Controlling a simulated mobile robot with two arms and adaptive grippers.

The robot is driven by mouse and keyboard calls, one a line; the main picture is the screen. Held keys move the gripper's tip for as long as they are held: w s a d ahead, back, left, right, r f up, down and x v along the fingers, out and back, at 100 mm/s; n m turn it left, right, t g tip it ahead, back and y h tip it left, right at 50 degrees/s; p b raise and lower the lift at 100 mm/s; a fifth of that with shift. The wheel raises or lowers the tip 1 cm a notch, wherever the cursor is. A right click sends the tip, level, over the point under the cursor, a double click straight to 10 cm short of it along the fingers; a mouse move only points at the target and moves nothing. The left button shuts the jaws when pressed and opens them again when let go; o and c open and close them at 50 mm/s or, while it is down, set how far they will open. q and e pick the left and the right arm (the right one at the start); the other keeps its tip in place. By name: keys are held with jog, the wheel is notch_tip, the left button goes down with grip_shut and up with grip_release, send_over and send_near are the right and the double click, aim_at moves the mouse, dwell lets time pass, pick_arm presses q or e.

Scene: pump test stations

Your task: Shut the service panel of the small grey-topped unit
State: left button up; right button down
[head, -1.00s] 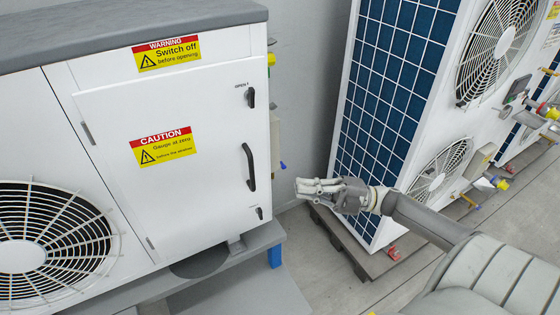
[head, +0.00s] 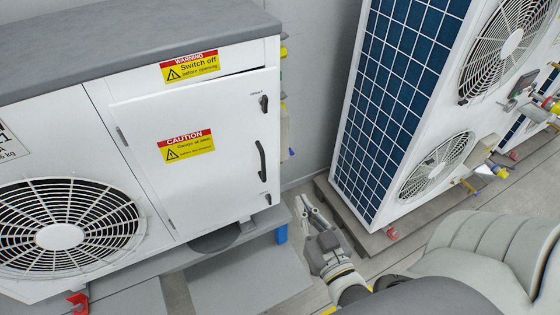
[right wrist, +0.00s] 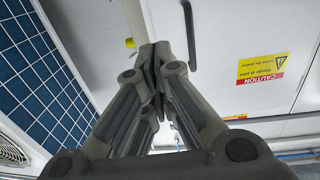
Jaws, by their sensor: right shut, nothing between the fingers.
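The white service panel (head: 225,140) is on the front of the small grey-topped unit (head: 130,38), hinged at its left side. It looks slightly ajar: a dark gap shows along its top edge toward the right. It has a black handle (head: 261,161), small latches above and below it, and a caution label (head: 186,146). My right gripper (head: 304,206) is shut and empty, to the right of the panel's lower right corner and apart from it. In the right wrist view its closed fingers (right wrist: 155,65) show in front of the panel (right wrist: 235,50). My left gripper is not in view.
A tall unit with a blue-grid side (head: 395,90) and fans stands at right on a low base. The grey plinth (head: 245,275) juts out below the small unit. A floor gap lies between the units. A red hook-like part (head: 78,302) is at lower left.

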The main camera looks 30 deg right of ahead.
aim_at(277, 157)
jog(key=w+b, duration=0.1)
jog(key=w, duration=0.3)
jog(key=w+d+b, duration=0.1)
jog(key=w, duration=0.3)
jog(key=w+d+b, duration=0.1)
jog(key=w, duration=0.4)
jog(key=shift+w+d+f+b, duration=0.1)
jog(key=shift+d+b, duration=0.15)
jog(key=shift+b, duration=0.05)
jog(key=shift+w, duration=0.25)
jog(key=shift+w+d, duration=0.15)
jog(key=shift+w, duration=0.25)
jog(key=shift+w+d+p, duration=0.2)
jog(key=shift+w+p, duration=0.15)
jog(key=shift+w, duration=0.65)
jog(key=shift+r, duration=0.35)
jog(key=shift+r, duration=0.1)
